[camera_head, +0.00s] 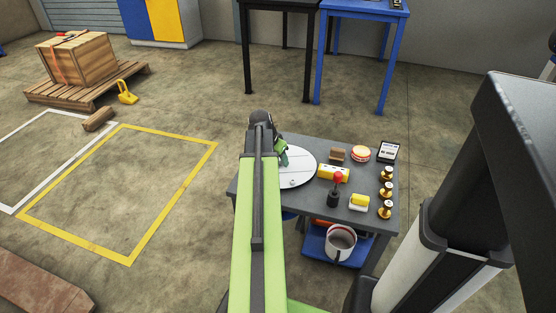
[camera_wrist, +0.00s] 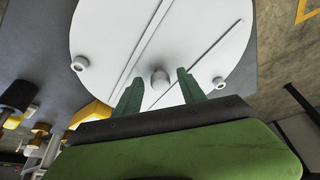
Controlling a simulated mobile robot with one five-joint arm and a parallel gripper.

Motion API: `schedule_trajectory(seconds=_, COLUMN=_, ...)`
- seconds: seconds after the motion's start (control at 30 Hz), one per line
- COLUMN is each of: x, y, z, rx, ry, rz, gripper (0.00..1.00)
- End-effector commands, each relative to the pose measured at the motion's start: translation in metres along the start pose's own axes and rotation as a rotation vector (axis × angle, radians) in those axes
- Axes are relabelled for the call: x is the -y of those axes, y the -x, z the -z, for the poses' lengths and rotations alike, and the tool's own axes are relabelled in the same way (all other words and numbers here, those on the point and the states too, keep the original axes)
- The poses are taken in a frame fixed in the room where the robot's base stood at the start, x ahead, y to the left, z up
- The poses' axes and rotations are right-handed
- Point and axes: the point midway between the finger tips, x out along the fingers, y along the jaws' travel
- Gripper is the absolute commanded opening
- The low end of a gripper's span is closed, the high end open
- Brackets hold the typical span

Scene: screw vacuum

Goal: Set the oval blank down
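The oval blank (camera_head: 302,165) is a white disc over the left part of the grey workbench (camera_head: 329,226). It looks flat on the top, though a small gap beneath it cannot be ruled out. The wrist view shows the blank (camera_wrist: 110,30) with thin straight lines, a centre knob and smaller knobs near its rim. My gripper (camera_wrist: 160,77) has its two green fingers apart, one on each side of the centre knob. Clear space shows between each finger and the knob. In the head view my gripper (camera_head: 283,158) is partly hidden by my arm.
Right of the blank are a yellow block (camera_head: 333,174), a red-knobbed lever (camera_head: 336,186), a red-and-white round item (camera_head: 361,153) and brass knobs (camera_head: 385,190). A bucket (camera_head: 341,243) stands on a lower blue shelf. Floor left of the bench is open, with a yellow-taped rectangle (camera_head: 193,168).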

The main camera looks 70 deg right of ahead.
Motion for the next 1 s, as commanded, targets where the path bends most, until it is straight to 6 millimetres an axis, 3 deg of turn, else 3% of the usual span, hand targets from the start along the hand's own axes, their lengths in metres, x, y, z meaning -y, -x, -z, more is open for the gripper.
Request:
schedule_trajectory(seconds=0.27, x=0.0, y=0.007, z=0.002, rx=0.0, ry=0.0, rz=0.0, gripper=0.48)
schedule_trajectory(seconds=0.47, x=-0.001, y=0.04, z=0.004, rx=0.0, ry=0.0, rz=0.0, gripper=0.48)
schedule_trajectory(seconds=0.8, x=-0.001, y=0.116, z=0.004, rx=0.0, ry=0.0, rz=0.0, gripper=0.48)
schedule_trajectory(seconds=1.0, x=0.0, y=0.124, z=0.002, rx=0.0, ry=-0.001, rz=0.001, gripper=0.48)
